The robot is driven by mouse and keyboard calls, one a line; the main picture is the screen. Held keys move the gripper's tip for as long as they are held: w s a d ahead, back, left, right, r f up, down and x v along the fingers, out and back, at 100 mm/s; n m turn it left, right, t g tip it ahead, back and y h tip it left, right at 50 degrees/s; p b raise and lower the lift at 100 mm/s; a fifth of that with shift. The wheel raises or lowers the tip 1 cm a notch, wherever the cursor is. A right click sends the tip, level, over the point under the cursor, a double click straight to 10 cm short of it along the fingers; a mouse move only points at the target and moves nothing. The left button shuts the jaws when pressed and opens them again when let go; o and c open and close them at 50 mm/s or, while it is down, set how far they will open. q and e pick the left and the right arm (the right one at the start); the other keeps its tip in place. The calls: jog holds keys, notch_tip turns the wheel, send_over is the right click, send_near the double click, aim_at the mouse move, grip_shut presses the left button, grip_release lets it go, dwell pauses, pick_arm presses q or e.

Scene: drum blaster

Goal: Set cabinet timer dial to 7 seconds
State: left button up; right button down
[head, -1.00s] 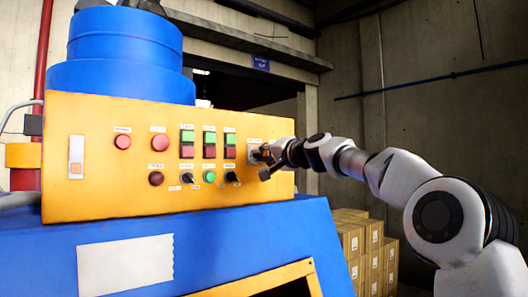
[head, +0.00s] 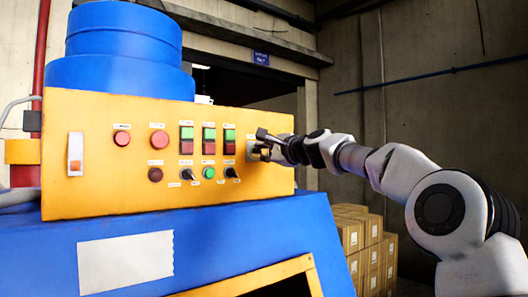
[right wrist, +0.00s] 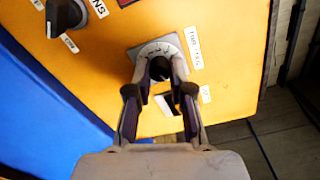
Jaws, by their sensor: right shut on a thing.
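The timer dial is a dark knob (right wrist: 160,70) on a grey square plate with a printed scale (right wrist: 146,50), at the right end of the yellow control panel (head: 100,180). My right gripper (right wrist: 161,64) faces the panel with its fingertips closed around the knob. In the head view the right gripper (head: 257,149) covers most of the dial. The dial's pointer and the number it is set to are hidden or too small to read. My left gripper is not in view.
Red buttons (head: 122,139), green-and-red switches (head: 187,141) and a black selector knob (head: 232,173) sit left of the dial. The blue machine body (head: 210,240) lies below the panel. Cardboard boxes (head: 350,236) are stacked at the right. Open space lies right of the panel.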

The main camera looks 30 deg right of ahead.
jog(key=shift+r+m, duration=0.2)
jog(key=shift+m, duration=0.7)
jog(key=shift+s+r, duration=0.1)
jog(key=shift+r, duration=0.05)
